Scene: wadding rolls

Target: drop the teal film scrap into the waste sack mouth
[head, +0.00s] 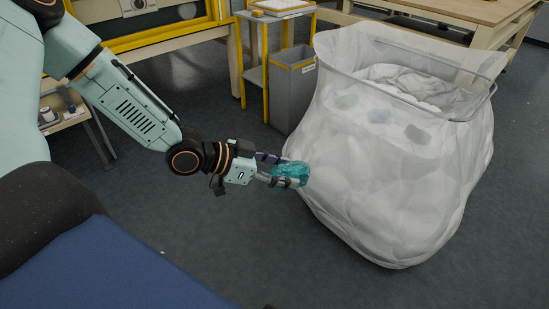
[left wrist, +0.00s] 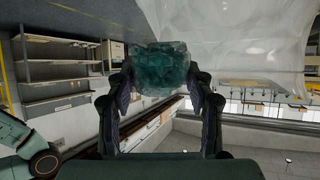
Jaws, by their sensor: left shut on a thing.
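The teal film scrap (head: 291,173) is a crumpled, shiny, see-through wad. My left gripper (head: 284,174) is shut on it, at the left side of the waste sack, below the level of its mouth. In the left wrist view the scrap (left wrist: 160,68) sits between the two fingers of my left gripper (left wrist: 160,85). The waste sack (head: 395,190) is large, translucent white and bulging, with its open mouth (head: 400,70) held by a metal frame. Whether the scrap touches the sack's side cannot be told. My right gripper is not in view.
White wadding and several dull coloured scraps (head: 418,134) show inside the sack. A grey bin (head: 293,90) and a yellow-legged stand (head: 262,60) are behind it. A wooden table (head: 470,12) is at the back right. Open floor (head: 260,240) lies in front.

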